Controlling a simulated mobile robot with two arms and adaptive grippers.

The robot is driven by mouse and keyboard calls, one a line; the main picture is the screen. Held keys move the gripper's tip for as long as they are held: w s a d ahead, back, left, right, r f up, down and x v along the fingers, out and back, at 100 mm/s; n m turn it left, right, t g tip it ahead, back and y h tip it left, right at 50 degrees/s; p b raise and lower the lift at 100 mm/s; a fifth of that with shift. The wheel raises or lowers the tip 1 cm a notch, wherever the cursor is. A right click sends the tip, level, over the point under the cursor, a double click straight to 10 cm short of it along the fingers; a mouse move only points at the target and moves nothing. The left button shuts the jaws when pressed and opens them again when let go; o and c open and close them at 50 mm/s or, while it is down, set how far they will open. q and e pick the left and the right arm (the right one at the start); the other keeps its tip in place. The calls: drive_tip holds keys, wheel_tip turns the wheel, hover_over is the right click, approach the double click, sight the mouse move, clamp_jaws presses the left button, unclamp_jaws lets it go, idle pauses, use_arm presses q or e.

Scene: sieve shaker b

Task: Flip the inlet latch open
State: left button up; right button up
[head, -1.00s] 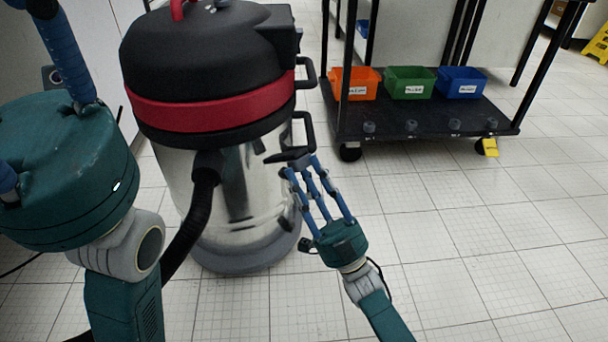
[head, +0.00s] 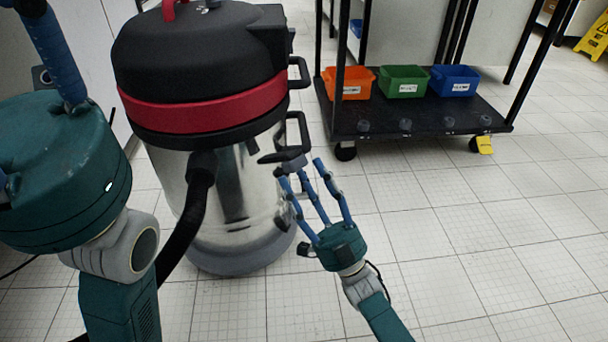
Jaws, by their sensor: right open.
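A vacuum with a black lid, red band and steel drum (head: 234,190) stands left of centre. A black hose runs from its inlet fitting (head: 203,163) on the drum's front. Black loop-shaped latches or handles (head: 297,133) stick out on its right side; I cannot tell which part is the inlet latch. My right gripper (head: 302,177) is open, its blue fingers spread, just below and right of the lower loop. It appears empty; contact with the vacuum is unclear. My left gripper (head: 55,60) is close to the camera at the left, partly cut off, its jaw state unclear.
A black cart (head: 420,125) with orange (head: 350,88), green (head: 403,88) and blue (head: 455,86) bins stands behind to the right. A yellow floor sign (head: 596,38) is at the far right. The tiled floor right of my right gripper is clear.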

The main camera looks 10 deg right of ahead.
drive_tip(key=v, duration=1.1)
drive_tip(key=shift+d, duration=0.2)
drive_tip(key=shift+s+f, duration=0.1)
